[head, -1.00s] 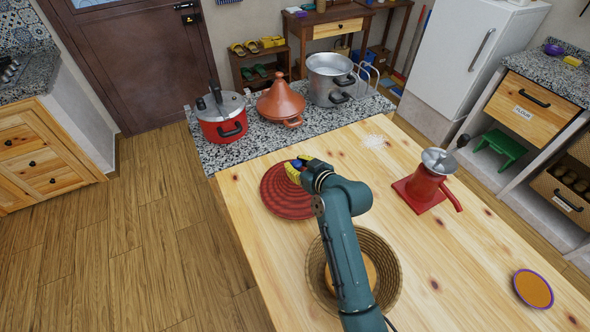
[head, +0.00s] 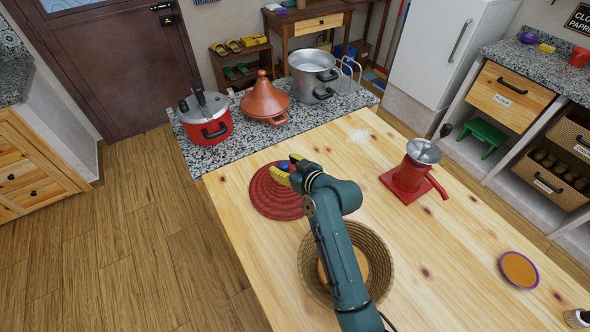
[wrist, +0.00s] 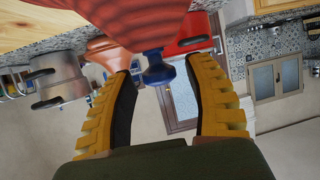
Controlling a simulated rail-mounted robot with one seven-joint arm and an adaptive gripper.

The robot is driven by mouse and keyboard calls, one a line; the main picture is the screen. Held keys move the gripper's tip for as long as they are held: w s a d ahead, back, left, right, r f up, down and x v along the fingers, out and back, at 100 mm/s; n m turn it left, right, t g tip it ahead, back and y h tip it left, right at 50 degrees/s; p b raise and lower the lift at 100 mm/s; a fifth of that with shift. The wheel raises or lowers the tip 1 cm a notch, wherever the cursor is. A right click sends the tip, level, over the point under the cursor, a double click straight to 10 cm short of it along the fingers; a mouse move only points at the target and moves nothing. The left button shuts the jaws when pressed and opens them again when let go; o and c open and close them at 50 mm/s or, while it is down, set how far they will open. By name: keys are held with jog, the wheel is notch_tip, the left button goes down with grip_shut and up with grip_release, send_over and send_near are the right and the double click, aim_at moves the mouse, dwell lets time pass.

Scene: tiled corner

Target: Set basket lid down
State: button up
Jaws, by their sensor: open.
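The basket lid (head: 272,200) is a red woven disc with a blue knob. In the head view it appears to lie flat on the wooden table, near the left edge. My gripper (head: 287,168) is over the lid's far part, with yellow fingers open. In the wrist view the lid (wrist: 140,22) fills the top, and its blue knob (wrist: 158,70) stands between the fingers of my gripper (wrist: 162,80), with gaps on both sides. The open basket (head: 385,247) stands nearer on the table, partly hidden by my arm, with something round and tan inside.
A red grinder (head: 408,180) stands right of the lid, and an orange disc with a purple rim (head: 519,269) lies further right. A red pot (head: 203,128), a tagine (head: 265,100) and a steel pot (head: 313,75) stand on the granite counter beyond. The table between basket and grinder is clear.

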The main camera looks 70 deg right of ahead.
jog(key=p+v, duration=0.1)
jog(key=v, duration=1)
jog(key=shift+a, duration=0.1)
jog(key=w+a+r+n+t+y, duration=0.1)
jog(key=w+a+r+n+t, duration=0.1)
jog(key=w+a+r, duration=0.5)
jog(key=w+a+r+n+t+y, duration=0.1)
jog(key=w+a+r+n+t, duration=0.1)
jog(key=w+a+r, duration=0.55)
jog(key=s+a+r+n+t+y, duration=0.1)
jog(key=a+r+t+y, duration=0.1)
jog(key=a+r, duration=0.8)
jog(key=s+a+r+t+y, duration=0.2)
jog(key=a+r+t, duration=0.2)
jog(key=a+r, duration=0.6)
jog(key=shift+s+a+r+n, duration=0.2)
jog(key=shift+s+a+n, duration=0.15)
jog(key=shift+a, duration=0.2)
